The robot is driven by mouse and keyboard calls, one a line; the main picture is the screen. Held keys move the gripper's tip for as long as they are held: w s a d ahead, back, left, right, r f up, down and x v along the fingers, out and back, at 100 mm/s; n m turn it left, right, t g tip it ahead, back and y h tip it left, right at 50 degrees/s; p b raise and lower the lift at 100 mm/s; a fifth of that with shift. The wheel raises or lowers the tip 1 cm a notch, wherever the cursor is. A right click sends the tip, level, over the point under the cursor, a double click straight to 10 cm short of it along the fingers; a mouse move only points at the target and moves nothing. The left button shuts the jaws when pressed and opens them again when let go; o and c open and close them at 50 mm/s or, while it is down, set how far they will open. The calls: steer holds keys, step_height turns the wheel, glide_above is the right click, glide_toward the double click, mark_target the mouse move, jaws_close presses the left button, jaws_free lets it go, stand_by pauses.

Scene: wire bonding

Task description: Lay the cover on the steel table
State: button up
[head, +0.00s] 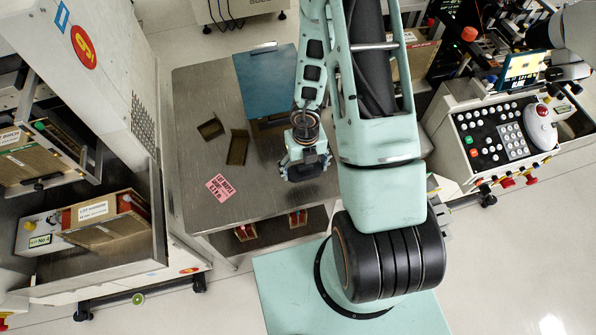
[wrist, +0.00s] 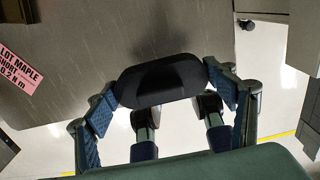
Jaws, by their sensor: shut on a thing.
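The cover (wrist: 160,92) is a black rounded piece with a hollow in it. My gripper (wrist: 162,84) is shut on it, with one blue-padded finger at each end. In the head view the dark cover (head: 307,169) shows at my gripper (head: 304,160), over the front right part of the steel table (head: 190,85). In the wrist view the cover overlaps the edge of the steel table (wrist: 90,35), with pale floor beyond. A dark shadow lies on the table beside it. I cannot tell the height of the cover above the table.
A blue box (head: 262,68) stands at the back of the table. Two small brown pieces (head: 211,128) (head: 237,147) and a pink label (head: 220,187) lie to the left of my gripper. A control console (head: 505,135) stands at right. Bare table shows around the label.

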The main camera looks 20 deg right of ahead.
mark_target(299, 169)
steer(key=w+f, duration=0.1)
steer(key=w+a+f, duration=0.1)
steer(key=f, duration=0.1)
steer(key=shift+w, duration=0.1)
steer(key=f+b, duration=0.1)
steer(key=f, duration=0.1)
steer(key=f+b, duration=0.1)
steer(key=b, duration=0.1)
steer(key=shift+w+a+f+b, duration=0.15)
steer(key=shift+w+f+b, duration=0.05)
steer(key=shift+f+b, duration=0.15)
steer(key=shift+r, duration=0.1)
steer(key=o, duration=1.1)
step_height(299, 169, up, 12)
steer(key=p, duration=0.4)
